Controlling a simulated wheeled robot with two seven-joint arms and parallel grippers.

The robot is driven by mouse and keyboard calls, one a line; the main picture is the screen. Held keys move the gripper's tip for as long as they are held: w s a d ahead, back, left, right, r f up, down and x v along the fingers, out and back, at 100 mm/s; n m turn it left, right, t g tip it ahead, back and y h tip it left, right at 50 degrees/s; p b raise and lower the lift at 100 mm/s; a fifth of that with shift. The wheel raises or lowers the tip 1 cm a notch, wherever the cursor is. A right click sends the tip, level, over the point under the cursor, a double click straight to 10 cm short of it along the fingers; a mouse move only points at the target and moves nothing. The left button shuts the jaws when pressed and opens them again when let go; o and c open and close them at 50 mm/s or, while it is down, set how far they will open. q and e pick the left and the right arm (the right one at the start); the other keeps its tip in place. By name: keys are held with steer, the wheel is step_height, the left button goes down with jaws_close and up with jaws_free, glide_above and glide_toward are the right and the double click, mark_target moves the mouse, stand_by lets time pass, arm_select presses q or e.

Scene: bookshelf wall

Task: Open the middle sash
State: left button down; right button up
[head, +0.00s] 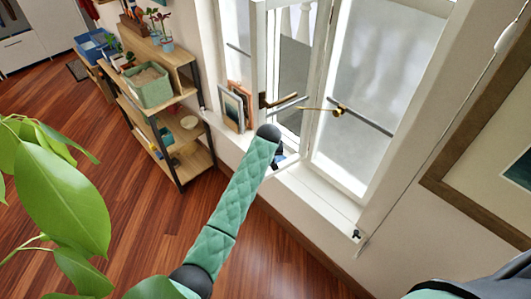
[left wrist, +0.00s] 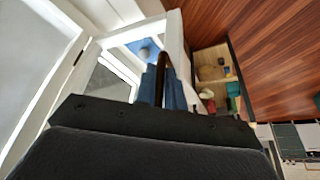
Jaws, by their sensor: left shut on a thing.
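The white window (head: 372,95) fills the upper middle of the head view. Its middle sash (head: 258,60) appears to stand at an angle to the frame, with a dark brass lever handle (head: 270,101) on it. My left gripper reaches this sash, mostly hidden behind my green arm in the head view. In the left wrist view my left gripper (left wrist: 163,92) has its blue fingers shut around a dark bar, the handle (left wrist: 162,66), beside the white sash edge (left wrist: 176,42). My right gripper is out of view.
A second brass handle (head: 338,110) sits on the sash to the right. Picture frames (head: 234,106) lean on the sill at left. A wooden shelf (head: 160,105) with plants and bins stands left of the window. A large leafy plant (head: 60,195) fills the near left. Wooden floor lies open between.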

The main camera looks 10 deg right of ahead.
arm_select(q)
steer(key=shift+d+r, duration=0.15)
steer(key=shift+d, duration=0.05)
steer(key=c, duration=1.5)
jaws_free()
steer(key=shift+d, duration=0.1)
steer(key=shift+w, duration=0.1)
